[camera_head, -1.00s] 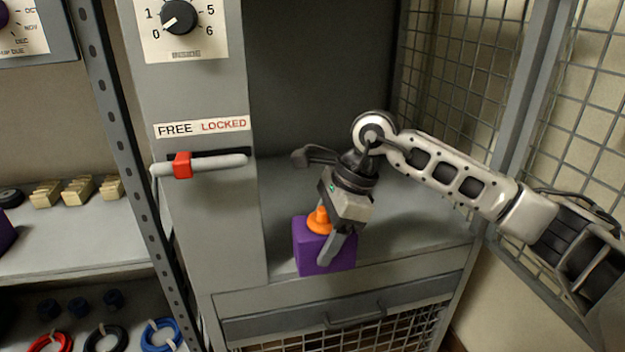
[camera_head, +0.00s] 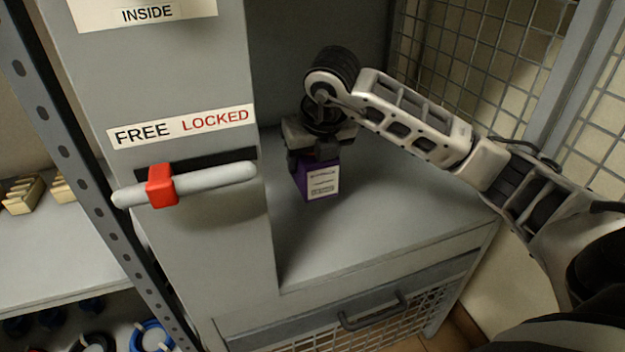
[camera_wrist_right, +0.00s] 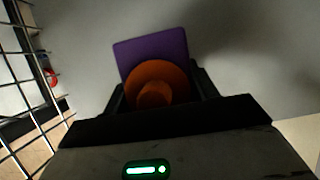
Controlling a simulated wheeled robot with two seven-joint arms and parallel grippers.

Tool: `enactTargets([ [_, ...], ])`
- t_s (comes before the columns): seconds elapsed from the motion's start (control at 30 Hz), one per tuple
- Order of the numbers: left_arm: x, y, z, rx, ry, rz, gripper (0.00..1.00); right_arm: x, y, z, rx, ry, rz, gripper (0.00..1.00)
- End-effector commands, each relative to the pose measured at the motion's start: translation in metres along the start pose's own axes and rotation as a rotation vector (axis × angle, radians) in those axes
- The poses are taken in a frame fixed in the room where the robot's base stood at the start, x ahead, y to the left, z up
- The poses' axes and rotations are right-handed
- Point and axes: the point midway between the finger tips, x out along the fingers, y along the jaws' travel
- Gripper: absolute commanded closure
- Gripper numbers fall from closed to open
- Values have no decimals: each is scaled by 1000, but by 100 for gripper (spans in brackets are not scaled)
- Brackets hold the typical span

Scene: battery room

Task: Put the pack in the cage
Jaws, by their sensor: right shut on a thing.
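The purple pack (camera_head: 318,180) with a white label on its front is inside the cage, over the grey cage floor (camera_head: 370,215). My right gripper (camera_head: 316,150) is shut on it from above. In the right wrist view the purple pack (camera_wrist_right: 155,52) and its orange knob (camera_wrist_right: 155,88) sit between the fingers. I cannot tell whether the pack touches the floor. The cage has a mesh side wall (camera_head: 480,60) at the right. My left gripper is not in view.
A grey front panel (camera_head: 190,245) stands left of the opening, with a grey bar bearing a red slider (camera_head: 161,186) below a FREE/LOCKED label (camera_head: 182,126). A drawer handle (camera_head: 372,312) is below the floor's front edge. The floor in front of the pack is clear.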

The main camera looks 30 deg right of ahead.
Motion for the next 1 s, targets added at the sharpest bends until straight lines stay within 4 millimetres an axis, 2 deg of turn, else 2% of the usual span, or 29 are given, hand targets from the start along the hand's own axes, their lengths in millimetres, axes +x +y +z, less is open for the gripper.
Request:
enactTargets([
  [0.1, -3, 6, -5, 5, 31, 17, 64, 13, 0, -4, 1, -6, 2, 90],
  [0.27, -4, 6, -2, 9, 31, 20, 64, 21, 0, -8, 0, -6, 3, 90],
  [0.5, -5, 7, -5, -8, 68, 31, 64, 49, 0, -19, -1, -5, 3, 90],
  [0.83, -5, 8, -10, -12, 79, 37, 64, 51, 0, -20, -1, -7, 3, 90],
  [0.87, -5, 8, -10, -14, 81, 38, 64, 53, 0, -22, -2, -2, 2, 39],
  [0.93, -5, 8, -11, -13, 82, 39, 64, 52, 0, -21, -2, -2, 2, 20],
  [1.0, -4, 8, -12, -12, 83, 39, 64, 52, 0, -21, -2, -2, 2, 20],
])
